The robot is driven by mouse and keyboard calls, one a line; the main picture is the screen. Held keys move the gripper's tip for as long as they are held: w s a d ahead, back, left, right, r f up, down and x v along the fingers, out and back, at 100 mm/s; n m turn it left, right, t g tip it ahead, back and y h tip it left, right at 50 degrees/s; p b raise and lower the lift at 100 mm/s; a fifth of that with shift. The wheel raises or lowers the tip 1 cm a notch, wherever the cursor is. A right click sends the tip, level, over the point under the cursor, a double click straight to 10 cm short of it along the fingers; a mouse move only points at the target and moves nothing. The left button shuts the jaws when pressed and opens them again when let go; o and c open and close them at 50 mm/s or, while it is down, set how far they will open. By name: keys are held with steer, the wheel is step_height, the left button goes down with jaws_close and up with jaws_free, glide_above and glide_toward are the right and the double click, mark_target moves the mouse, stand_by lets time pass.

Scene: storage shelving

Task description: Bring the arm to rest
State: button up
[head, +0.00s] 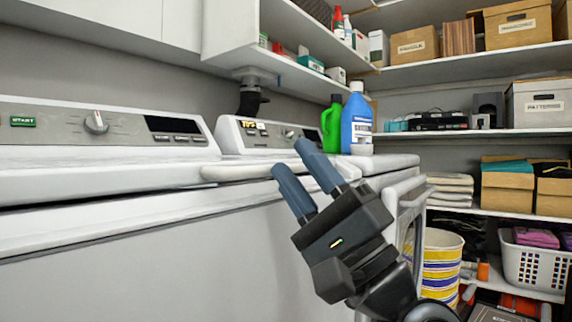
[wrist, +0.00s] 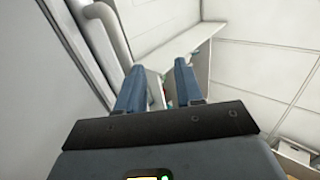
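My gripper (head: 291,166) is in front of the white machines in the head view, tilted up and to the left. Its two blue fingers stand apart with nothing between them, so it is open and empty. In the wrist view the gripper (wrist: 158,75) also shows both fingers apart, pointing toward white cabinet surfaces. My arm runs down to the lower right in the head view. From this view I cannot tell whether the fingers touch the machine behind them.
White machines (head: 120,245) fill the left and middle. A green bottle (head: 331,127) and a blue bottle (head: 356,122) stand on top. At the right are shelves with boxes (head: 415,45), a striped bin (head: 440,262) and a white basket (head: 530,265).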

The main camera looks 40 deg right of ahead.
steer(key=shift+w, duration=0.1)
stand_by(0.4)
steer(key=s+f+n+g+h, duration=0.1)
steer(key=s+f+g+h, duration=0.25)
steer(key=f, duration=0.95)
steer(key=s+f+n+g+h, duration=0.25)
steer(key=f+h, duration=0.25)
steer(key=f, duration=0.8)
steer(key=s+a+f+n+g, duration=0.15)
steer(key=s+f+n, duration=0.25)
steer(key=s, duration=0.4)
steer(key=s+f+n+g, duration=0.25)
steer(key=s+f, duration=0.25)
steer(key=s, duration=0.4)
steer(key=s+a+f+n+g, duration=0.1)
steer(key=s+f+n, duration=0.3)
steer(key=s, duration=0.4)
step_height(320, 180, up, 35)
steer(key=s+p, duration=0.1)
steer(key=p, duration=3.4)
steer(key=shift+a+r+g, duration=0.15)
steer(key=shift+r+g, duration=0.05)
steer(key=shift+g, duration=0.1)
